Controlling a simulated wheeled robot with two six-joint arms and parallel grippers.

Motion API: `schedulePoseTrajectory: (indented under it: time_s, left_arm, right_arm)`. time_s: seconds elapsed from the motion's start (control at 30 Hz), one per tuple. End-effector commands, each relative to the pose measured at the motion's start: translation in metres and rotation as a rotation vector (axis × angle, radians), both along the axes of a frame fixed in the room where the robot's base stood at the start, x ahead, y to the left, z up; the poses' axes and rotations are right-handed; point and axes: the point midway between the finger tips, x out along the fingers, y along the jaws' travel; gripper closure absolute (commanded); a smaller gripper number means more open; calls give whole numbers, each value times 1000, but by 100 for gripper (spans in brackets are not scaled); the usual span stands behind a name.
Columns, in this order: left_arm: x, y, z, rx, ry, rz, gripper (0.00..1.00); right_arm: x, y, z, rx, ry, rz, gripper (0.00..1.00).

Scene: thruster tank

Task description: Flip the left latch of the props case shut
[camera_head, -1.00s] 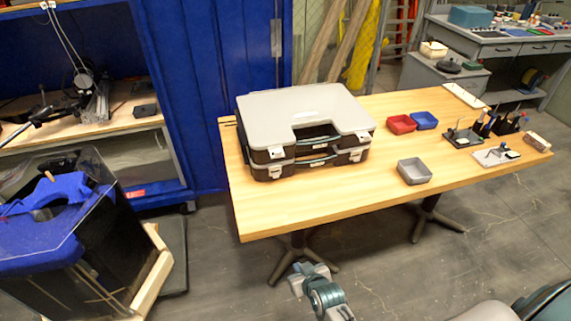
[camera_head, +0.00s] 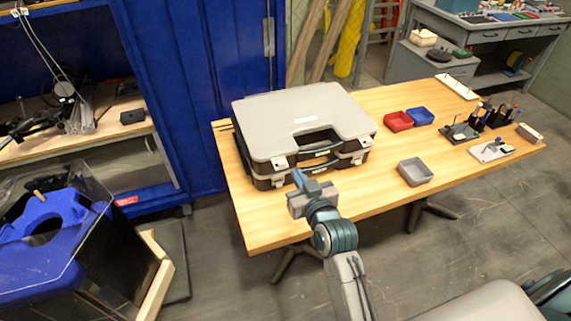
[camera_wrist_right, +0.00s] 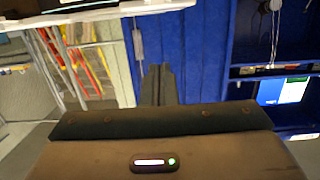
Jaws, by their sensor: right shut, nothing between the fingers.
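Two dark cases with grey lids are stacked on the wooden table; the upper case (camera_head: 300,118) is on top. No label tells which is the props case. The upper left latch (camera_head: 278,163) is a pale tab at the front edge, and another pale latch (camera_head: 277,182) sits below it on the lower case. Whether they are flipped shut is too small to tell. My right gripper (camera_head: 299,177) is shut and empty, just in front of the cases near the left latches. Its closed fingers also show in the right wrist view (camera_wrist_right: 158,84). My left gripper is out of view.
Red (camera_head: 398,121) and blue (camera_head: 420,117) bins and a grey bin (camera_head: 415,172) stand right of the cases. Small tools and holders are at the table's right end. A blue cabinet (camera_head: 200,90) rises behind. The table top is clear between cases and grey bin.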

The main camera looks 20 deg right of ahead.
Motion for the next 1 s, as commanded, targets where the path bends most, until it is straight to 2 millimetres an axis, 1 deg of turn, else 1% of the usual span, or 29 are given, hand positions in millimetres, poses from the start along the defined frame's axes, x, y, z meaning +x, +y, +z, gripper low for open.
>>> schedulePoseTrajectory:
  time_s: [0.17,0.5,0.6,0.63,0.73,0.83,1.0]
  left_arm:
    - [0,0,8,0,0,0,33]
    - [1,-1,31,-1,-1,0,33]
    - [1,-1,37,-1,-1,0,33]
    - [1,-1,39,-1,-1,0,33]
    - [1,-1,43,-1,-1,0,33]
    - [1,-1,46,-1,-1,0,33]
    - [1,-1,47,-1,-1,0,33]
  right_arm:
    - [18,1,0,-1,0,0,100]
    - [86,3,-9,-2,1,0,100]
    - [102,3,-13,-1,1,0,100]
    - [100,3,-22,-1,6,0,100]
    - [100,3,-37,0,6,0,100]
    - [101,3,-47,0,3,0,100]
    - [101,3,-54,-1,1,0,100]
